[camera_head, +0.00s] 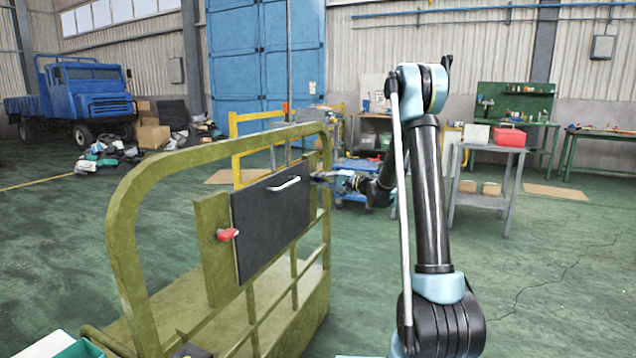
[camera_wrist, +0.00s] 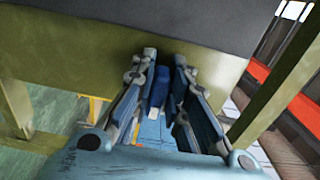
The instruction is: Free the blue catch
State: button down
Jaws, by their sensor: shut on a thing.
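The blue catch (camera_wrist: 160,86) shows in the wrist view, between the fingers of my gripper (camera_wrist: 165,62), against the olive-green frame (camera_wrist: 90,66). My gripper is shut on it. In the head view my gripper (camera_head: 330,178) is at the right edge of the dark panel (camera_head: 268,228), and the blue catch cannot be made out there. The panel is mounted upright on the green frame (camera_head: 122,220) and has a white handle (camera_head: 285,184) near its top. A red catch (camera_head: 228,234) sits at the panel's left edge.
A yellow rail (camera_head: 238,150) stands behind the frame. A grey table (camera_head: 488,150) with a red box (camera_head: 509,137) stands at the right. A blue truck (camera_head: 88,98) and piled boxes are at the back left.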

jog(key=c, duration=1.6)
grip_release()
jog(key=shift+f, duration=0.15)
jog(key=shift+d, duration=0.1)
jog(key=v, duration=1.2)
